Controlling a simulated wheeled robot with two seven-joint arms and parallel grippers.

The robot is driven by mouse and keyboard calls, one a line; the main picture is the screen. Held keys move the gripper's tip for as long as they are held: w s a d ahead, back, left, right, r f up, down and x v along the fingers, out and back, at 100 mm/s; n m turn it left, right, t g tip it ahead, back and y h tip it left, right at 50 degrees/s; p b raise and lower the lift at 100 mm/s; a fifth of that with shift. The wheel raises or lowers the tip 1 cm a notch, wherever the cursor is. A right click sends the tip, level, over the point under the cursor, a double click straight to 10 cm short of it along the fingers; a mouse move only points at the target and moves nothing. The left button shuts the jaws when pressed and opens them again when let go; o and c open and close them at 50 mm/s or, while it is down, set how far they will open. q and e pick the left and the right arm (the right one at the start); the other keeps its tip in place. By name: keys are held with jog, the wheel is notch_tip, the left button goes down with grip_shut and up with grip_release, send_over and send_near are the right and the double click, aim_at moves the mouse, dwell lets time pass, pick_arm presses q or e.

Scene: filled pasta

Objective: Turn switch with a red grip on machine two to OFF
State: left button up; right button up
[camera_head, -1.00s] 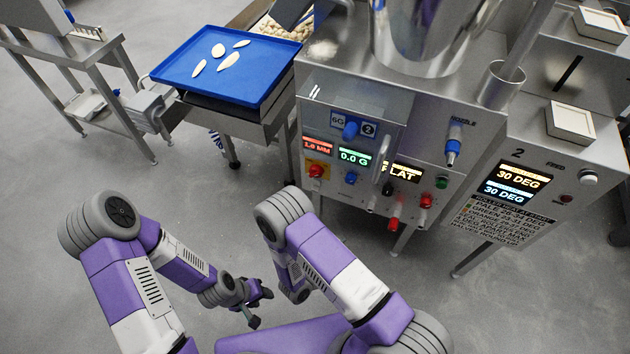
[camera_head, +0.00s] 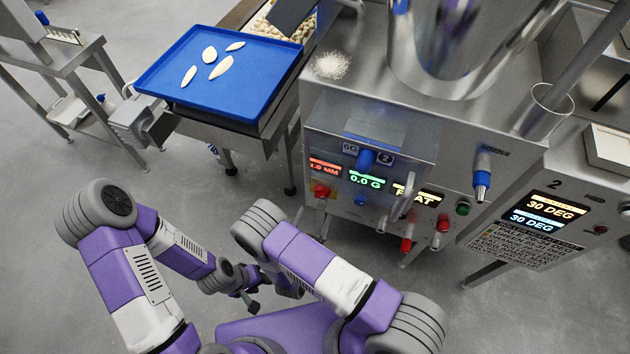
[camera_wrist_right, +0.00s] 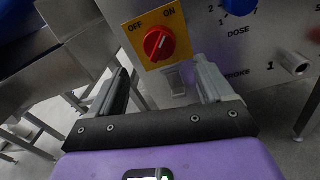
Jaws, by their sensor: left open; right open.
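A red grip switch (camera_wrist_right: 159,43) sits on a yellow plate (camera_wrist_right: 183,47) marked OFF at left and ON at right. Its white mark appears to lean up and right, towards ON. In the head view the red switch (camera_head: 321,190) is at the panel's left, below the red display. My right gripper (camera_wrist_right: 168,86) is open and empty, its fingers below the yellow plate, apart from the switch. In the head view its fingers are hidden behind my arm. My left gripper (camera_head: 257,290) is open and low, away from the panel.
The panel also has a blue dial (camera_wrist_right: 243,5) marked DOSE, with "1" printed by a metal stub (camera_wrist_right: 294,63). A blue tray (camera_head: 168,78) with pale pieces is at left. Open floor lies in front.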

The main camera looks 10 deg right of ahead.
aim_at(320, 197)
jog(key=b+x, duration=0.1)
jog(key=x, duration=0.6)
jog(key=shift+w+d+b, duration=0.15)
jog(key=shift+w+b, duration=0.05)
jog(key=shift+b, duration=0.2)
jog(key=shift+r, duration=0.1)
jog(key=shift+c, duration=0.2)
jog(key=c, duration=1)
